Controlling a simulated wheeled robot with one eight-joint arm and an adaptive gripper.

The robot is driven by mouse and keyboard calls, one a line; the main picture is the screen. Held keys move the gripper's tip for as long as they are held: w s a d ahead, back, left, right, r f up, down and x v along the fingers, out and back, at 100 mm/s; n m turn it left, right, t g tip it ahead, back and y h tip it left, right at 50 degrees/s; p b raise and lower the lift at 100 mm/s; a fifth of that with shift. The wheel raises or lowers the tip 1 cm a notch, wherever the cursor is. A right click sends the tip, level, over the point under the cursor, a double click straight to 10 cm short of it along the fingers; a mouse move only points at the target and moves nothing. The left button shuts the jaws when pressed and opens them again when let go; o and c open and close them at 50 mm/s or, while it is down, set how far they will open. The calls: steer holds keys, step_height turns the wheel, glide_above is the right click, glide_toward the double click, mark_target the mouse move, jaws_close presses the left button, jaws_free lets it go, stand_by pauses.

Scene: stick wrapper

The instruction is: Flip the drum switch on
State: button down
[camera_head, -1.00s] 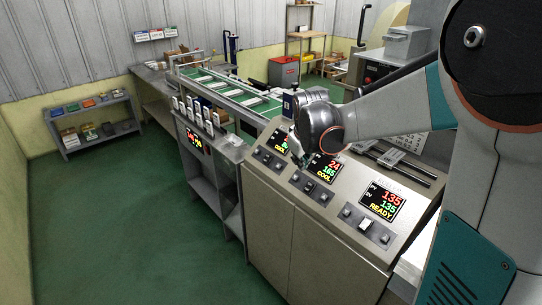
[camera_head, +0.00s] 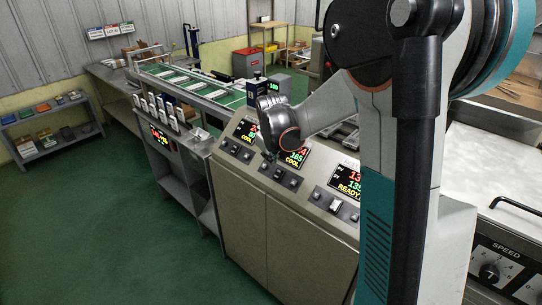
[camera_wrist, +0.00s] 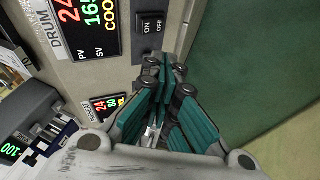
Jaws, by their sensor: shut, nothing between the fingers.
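The drum display (camera_wrist: 85,22), labelled DRUM and reading 24, 165 and COOL, is at the upper left of the wrist view. It is also the middle display (camera_head: 293,156) on the sloped panel in the head view. The dark drum switch (camera_wrist: 150,23), marked OFF and ON, is beside that display; it also shows in the head view (camera_head: 278,174). I cannot tell its position surely. My gripper (camera_wrist: 165,72) has teal fingers, shut and empty, just below the switch in the wrist view and apart from it in the picture. In the head view its fingertips are mostly hidden.
The right display (camera_head: 348,180) reads READY above a white-lit switch (camera_head: 335,206). Small knobs flank the switches. Green floor (camera_head: 100,230) is clear at left.

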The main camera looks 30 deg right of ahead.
steer(key=b, duration=0.2)
glide_toward(277, 173)
step_height(277, 173, down, 2)
steer(key=w+a, duration=0.2)
steer(key=w, duration=0.1)
steer(key=shift+w+d+f, duration=0.2)
steer(key=shift+d+f, duration=0.35)
steer(key=shift+d, duration=0.05)
steer(key=shift+w+d+f, duration=0.15)
steer(key=shift+d+f, duration=0.45)
steer(key=shift+d, duration=0.05)
steer(key=shift+w+d+f+b, duration=0.1)
steer(key=shift+d+f+b, duration=0.1)
steer(key=shift+d+b, duration=0.1)
steer(key=shift+w+d+f+g+y, duration=0.2)
steer(key=shift+d+g+y, duration=0.1)
steer(key=shift+d+y, duration=0.3)
steer(key=shift+a, duration=0.15)
steer(key=shift+s+a+f, duration=0.1)
steer(key=shift+s+a, duration=0.05)
steer(key=shift+a, duration=0.2)
steer(key=shift+s+a+f, duration=0.1)
steer(key=shift+s+a, duration=0.05)
steer(key=shift+a, duration=0.2)
